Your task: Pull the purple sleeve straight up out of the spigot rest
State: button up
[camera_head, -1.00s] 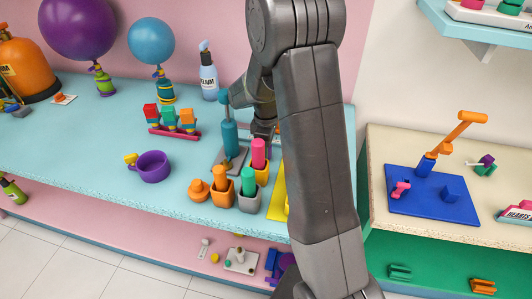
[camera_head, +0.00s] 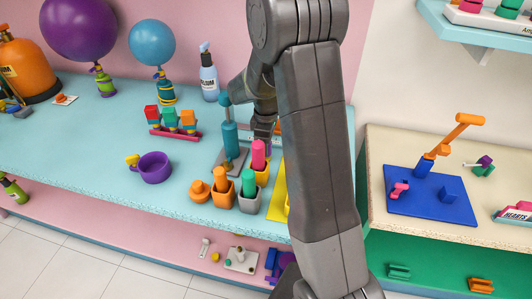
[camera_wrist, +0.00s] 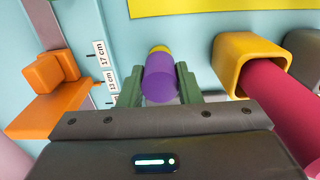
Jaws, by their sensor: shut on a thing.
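The purple sleeve (camera_wrist: 160,82) shows in the wrist view between the two green fingers of my gripper (camera_wrist: 160,92), which is shut on it. A yellow piece (camera_wrist: 159,48) shows at the sleeve's far end. I cannot tell whether the sleeve still sits around a spigot, and the rest is not clearly visible. In the head view my gripper (camera_head: 264,131) is low behind the pink cylinder, partly hidden by my own arm. Only a small bit of purple (camera_head: 269,149) shows there.
The pink cylinder (camera_head: 258,154) stands in a yellow holder (camera_head: 262,174) close by; it also shows at the right in the wrist view (camera_wrist: 285,105). A teal bottle-shaped piece (camera_head: 230,139) stands just left of my gripper. Orange blocks (camera_wrist: 52,80) and a height scale (camera_wrist: 104,62) are at the left.

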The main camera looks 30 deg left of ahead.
jog(key=o, duration=0.4)
jog(key=c, duration=0.4)
jog(key=shift+r+p, duration=1.35)
jog(key=shift+r, duration=0.65)
